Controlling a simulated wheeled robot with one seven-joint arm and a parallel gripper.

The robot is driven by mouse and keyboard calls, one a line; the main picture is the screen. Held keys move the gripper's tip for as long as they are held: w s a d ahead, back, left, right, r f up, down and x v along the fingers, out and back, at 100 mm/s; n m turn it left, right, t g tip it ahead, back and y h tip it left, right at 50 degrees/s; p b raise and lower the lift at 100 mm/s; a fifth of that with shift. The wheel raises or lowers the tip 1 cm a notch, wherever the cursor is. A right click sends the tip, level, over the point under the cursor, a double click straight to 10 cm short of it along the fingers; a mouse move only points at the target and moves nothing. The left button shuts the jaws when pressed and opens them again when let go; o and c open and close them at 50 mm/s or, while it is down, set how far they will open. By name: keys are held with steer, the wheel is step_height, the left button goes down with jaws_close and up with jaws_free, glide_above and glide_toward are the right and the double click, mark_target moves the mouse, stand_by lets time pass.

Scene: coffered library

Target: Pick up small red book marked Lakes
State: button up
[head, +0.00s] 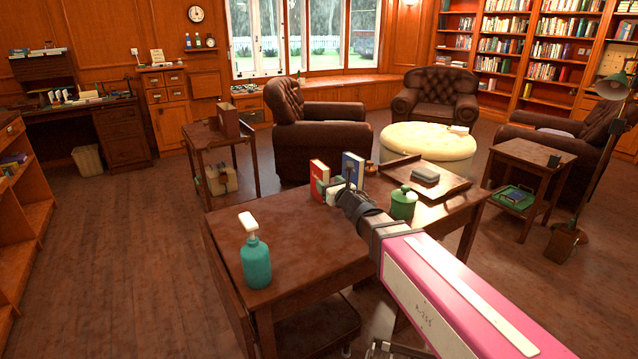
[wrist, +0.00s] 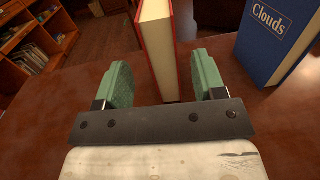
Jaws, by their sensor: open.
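A small red book (head: 318,181) stands upright on the dark wooden table; no marking on it is readable. In the wrist view the red book (wrist: 157,45) shows its pale page edges and red cover. My gripper (wrist: 162,75) is open, its green fingers on either side of the book's near end. Gaps show between both fingers and the book, the wider one on the left. In the head view my gripper (head: 336,188) is low over the table beside the book, partly hidden by my arm.
A blue book (wrist: 277,38) marked Clouds stands close to the right finger.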

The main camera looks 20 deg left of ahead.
mark_target(322, 174)
steer(key=shift+r+x, duration=0.2)
steer(key=shift+x, duration=1.35)
steer(key=shift+r+x, duration=0.2)
steer(key=shift+x, duration=1.35)
steer(key=shift+w+d, duration=0.1)
steer(key=shift+d, duration=0.05)
steer(key=shift+c, duration=0.3)
steer(key=c, duration=1)
steer(key=shift+c, duration=0.6)
steer(key=shift+r, duration=0.2)
